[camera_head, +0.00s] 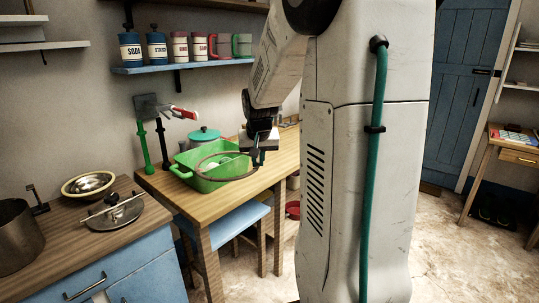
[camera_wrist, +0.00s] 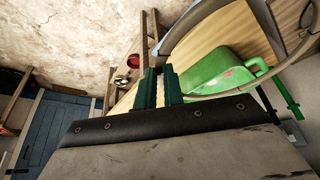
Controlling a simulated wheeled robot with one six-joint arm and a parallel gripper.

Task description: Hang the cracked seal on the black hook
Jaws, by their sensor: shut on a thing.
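The seal is a large thin brown ring (camera_head: 199,170) above the green basin. My gripper (camera_head: 257,158) is shut on its right side and holds it over the wooden table. In the wrist view, the two dark green fingers (camera_wrist: 160,88) pinch the edge of the ring, whose pale arc (camera_wrist: 195,22) curves off to the right. I cannot make out a crack. A thin black upright (camera_head: 162,145), seemingly the black hook, stands by the wall left of the basin, beside a similar green upright (camera_head: 143,147). The seal is apart from both.
The green basin (camera_head: 213,184) stands on the wooden table (camera_head: 267,181) under the ring, with a teal lidded pot (camera_head: 204,135) behind it. A red-handled tap (camera_head: 182,113) projects from the wall. A shelf (camera_head: 190,64) of canisters is above. A blue stool (camera_head: 233,222) is below.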

